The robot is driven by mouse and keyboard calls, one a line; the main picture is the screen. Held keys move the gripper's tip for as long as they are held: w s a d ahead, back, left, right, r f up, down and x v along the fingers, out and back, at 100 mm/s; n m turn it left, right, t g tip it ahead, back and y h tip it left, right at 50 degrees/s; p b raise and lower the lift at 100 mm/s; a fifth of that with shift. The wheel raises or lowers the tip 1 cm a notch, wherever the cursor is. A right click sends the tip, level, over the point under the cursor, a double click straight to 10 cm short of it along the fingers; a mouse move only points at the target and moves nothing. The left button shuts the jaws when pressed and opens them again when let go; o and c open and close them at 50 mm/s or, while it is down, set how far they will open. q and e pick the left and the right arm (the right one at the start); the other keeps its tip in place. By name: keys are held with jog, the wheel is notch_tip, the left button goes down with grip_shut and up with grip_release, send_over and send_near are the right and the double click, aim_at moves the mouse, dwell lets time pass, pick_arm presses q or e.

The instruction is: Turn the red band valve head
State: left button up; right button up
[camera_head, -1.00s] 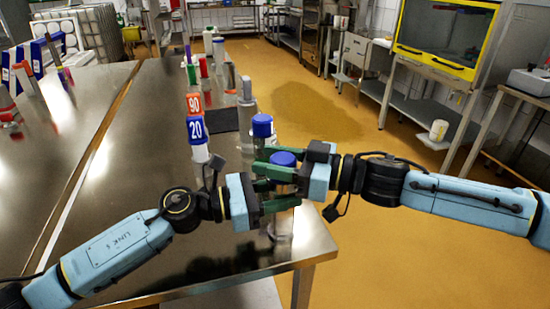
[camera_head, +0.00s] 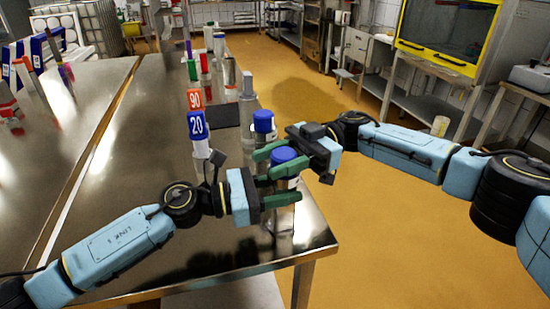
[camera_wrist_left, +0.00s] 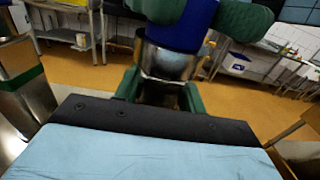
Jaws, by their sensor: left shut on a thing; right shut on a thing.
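A valve with a blue head (camera_head: 284,155) and a shiny metal body (camera_head: 279,222) stands upright near the table's right front corner. Its head and body also show in the left wrist view (camera_wrist_left: 168,62). No red band can be made out on it; fingers cover part of it. My left gripper (camera_head: 281,191) is shut on the body from the left, below the head. My right gripper (camera_head: 277,161) comes from the upper right and is shut on the blue head, its green fingers on either side, also at the top of the left wrist view.
A second blue-topped thing (camera_head: 263,122) stands close behind. A metal cylinder with a green band (camera_wrist_left: 22,80) shows at left in the wrist view. The steel table (camera_head: 140,150) has free room at left.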

aim_at(277, 157)
jog(key=shift+s+n+g+h, duration=0.1)
jog(key=shift+n+g+h, duration=0.5)
jog(key=shift+g, duration=0.1)
jog(key=shift+s+n+g+h, duration=0.1)
jog(key=shift+n+g+h, duration=0.2)
jog(key=shift+g, duration=0.1)
jog(key=o, duration=1)
jog(key=shift+d, duration=0.1)
jog(key=shift+c, duration=0.2)
jog(key=shift+r, duration=0.1)
notch_tip(277, 157, up, 10)
jog(key=shift+f, duration=0.1)
pick_arm(q)
jog(key=o, duration=1.4)
jog(key=shift+c, duration=0.2)
